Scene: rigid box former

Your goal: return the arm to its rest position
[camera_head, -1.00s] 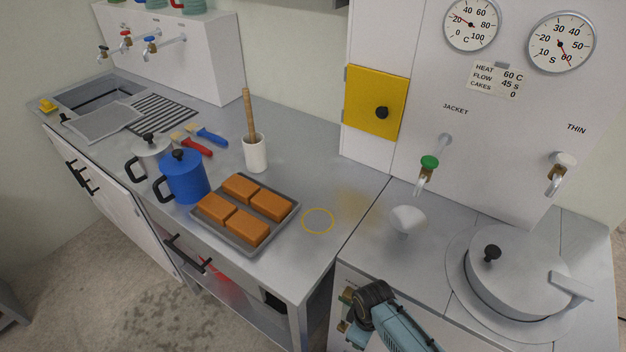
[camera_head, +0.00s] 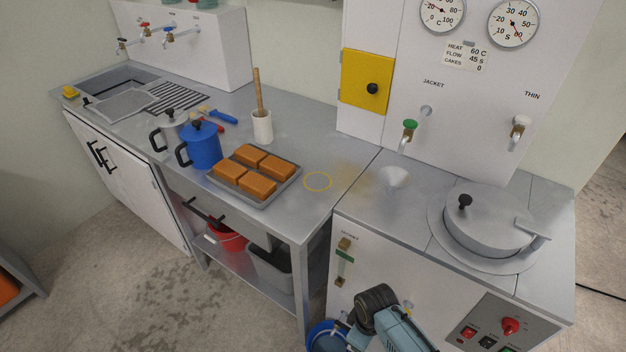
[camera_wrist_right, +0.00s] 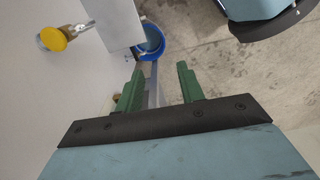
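My right arm (camera_head: 385,318), pale blue with a dark joint, comes in at the bottom of the head view, in front of the right-hand cabinet. Its fingertips are hidden there. In the right wrist view my right gripper (camera_wrist_right: 161,80) shows two green fingers standing apart with nothing between them. It is over the floor, beside a pale cabinet face. A blue bucket (camera_wrist_right: 152,42) lies beyond the fingertips; part of a blue bucket (camera_head: 322,337) also shows beside the arm in the head view. My left gripper is in neither view.
The counter holds a tray (camera_head: 241,200) of orange-brown blocks, a blue pot (camera_head: 201,147) and a lidded round pan (camera_head: 487,222). The cabinet front has a control panel (camera_head: 490,325). A yellow knob (camera_wrist_right: 53,39) sticks out near my gripper. Open floor lies left.

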